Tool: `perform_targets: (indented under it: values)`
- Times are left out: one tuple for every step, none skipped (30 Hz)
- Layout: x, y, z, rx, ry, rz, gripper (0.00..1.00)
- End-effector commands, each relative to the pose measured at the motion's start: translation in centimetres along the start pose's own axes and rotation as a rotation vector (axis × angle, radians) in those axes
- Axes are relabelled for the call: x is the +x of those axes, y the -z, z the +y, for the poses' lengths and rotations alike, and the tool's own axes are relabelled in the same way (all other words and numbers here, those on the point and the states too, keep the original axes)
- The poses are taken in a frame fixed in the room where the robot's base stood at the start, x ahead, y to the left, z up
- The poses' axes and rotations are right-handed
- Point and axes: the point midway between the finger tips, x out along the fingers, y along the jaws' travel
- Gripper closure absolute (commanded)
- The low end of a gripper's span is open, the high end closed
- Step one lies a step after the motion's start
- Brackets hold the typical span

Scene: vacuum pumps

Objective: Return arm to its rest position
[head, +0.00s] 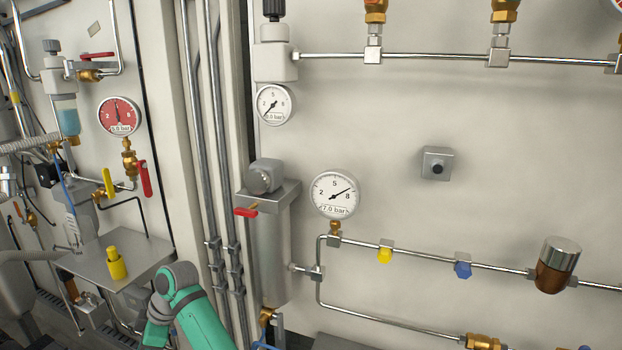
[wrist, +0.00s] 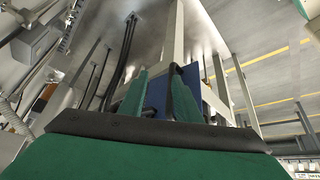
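My arm (head: 195,310), green and grey, shows at the bottom left of the head view, bent in front of the panel's lower left part. My gripper does not show in the head view. In the wrist view my gripper (wrist: 156,80) shows two green fingers above a dark bar, with a gap between them. Nothing is held between the fingers. A blue panel (wrist: 157,92) lies behind them, and the wrist camera looks upward toward the ceiling.
A grey ledge with a yellow knob (head: 116,263) is just left of my arm. A grey cylinder with a red lever (head: 246,212) and vertical pipes (head: 205,140) stand close by. Gauges (head: 334,195) and pipes line the wall. Slim posts (wrist: 245,95) surround the gripper's view.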

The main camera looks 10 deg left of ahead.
Motion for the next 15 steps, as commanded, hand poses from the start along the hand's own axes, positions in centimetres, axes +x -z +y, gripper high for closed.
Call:
perform_targets:
  values:
    - [1.4, -0.8, -0.3, 0.048, -0.024, 0.028, 0.7]
    - [2.1, -1.3, -0.4, 0.078, -0.041, 0.044, 0.7]
    - [2.9, -1.9, -0.5, 0.115, -0.066, 0.066, 0.7]
    - [3.5, -2.3, -0.6, 0.143, -0.083, 0.082, 0.7]
    - [4.2, -2.8, -0.7, 0.171, -0.099, 0.098, 0.7]
    - [5.0, -3.4, -0.8, 0.207, -0.123, 0.121, 0.7]
    - [5.7, -3.8, -1.0, 0.233, -0.139, 0.137, 0.7]
    - [6.3, -4.2, -1.1, 0.26, -0.156, 0.154, 0.7]
    - [7.0, -4.9, -1.4, 0.294, -0.179, 0.176, 0.7]
    - [7.6, -5.3, -1.6, 0.32, -0.195, 0.192, 0.7]
    - [8.2, -5.8, -1.8, 0.345, -0.213, 0.208, 0.7]
    - [8.9, -6.4, -2.1, 0.378, -0.235, 0.23, 0.7]
    - [9.4, -6.8, -2.3, 0.405, -0.253, 0.246, 0.7]
    - [9.9, -7.3, -2.6, 0.428, -0.269, 0.261, 0.7]
    - [10.6, -7.9, -3.0, 0.462, -0.291, 0.281, 0.7]
